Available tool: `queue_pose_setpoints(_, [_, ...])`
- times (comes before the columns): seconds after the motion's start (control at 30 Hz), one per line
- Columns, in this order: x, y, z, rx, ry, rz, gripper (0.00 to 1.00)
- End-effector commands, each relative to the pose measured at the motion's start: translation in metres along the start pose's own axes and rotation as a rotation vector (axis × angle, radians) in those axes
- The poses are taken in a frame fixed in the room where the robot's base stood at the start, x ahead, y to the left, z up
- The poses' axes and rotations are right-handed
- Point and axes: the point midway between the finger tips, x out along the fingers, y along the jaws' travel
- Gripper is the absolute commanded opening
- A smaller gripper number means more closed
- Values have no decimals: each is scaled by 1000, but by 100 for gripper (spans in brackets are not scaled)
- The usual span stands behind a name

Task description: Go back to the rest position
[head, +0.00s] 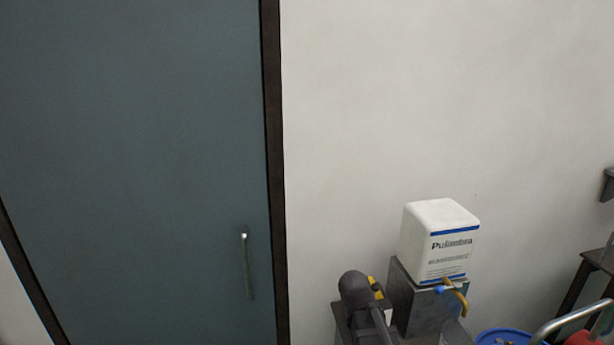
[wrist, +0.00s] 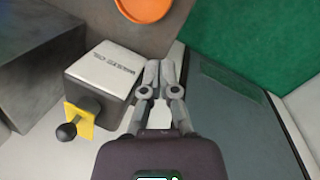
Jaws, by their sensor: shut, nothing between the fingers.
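My gripper (wrist: 160,76) shows in the wrist view, its two grey fingers close together with nothing held between them. It is beside the right side of a grey box (wrist: 105,75) with dark lettering on its pale top. Whether the fingers touch the box I cannot tell. The box has a yellow plate (wrist: 79,120) and a black knob (wrist: 67,132) on its near left side. I cannot make out my gripper in the head view.
In the head view, a white canister (head: 437,240) sits on a metal box (head: 408,308) against the wall. A blue door (head: 140,150) fills the left. A blue tub (head: 500,337) and dark stand (head: 578,285) are at lower right. An orange disc (wrist: 145,8) tops the wrist view.

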Motion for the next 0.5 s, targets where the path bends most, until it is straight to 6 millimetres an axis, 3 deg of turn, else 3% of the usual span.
queue_pose_setpoints(0.03, [13, -6, 11, 81, 12, -29, 0])
queue_pose_setpoints(0.2, [32, -19, 32, 358, 41, -132, 0])
queue_pose_setpoints(0.5, [44, -29, 48, 620, 52, -234, 0])
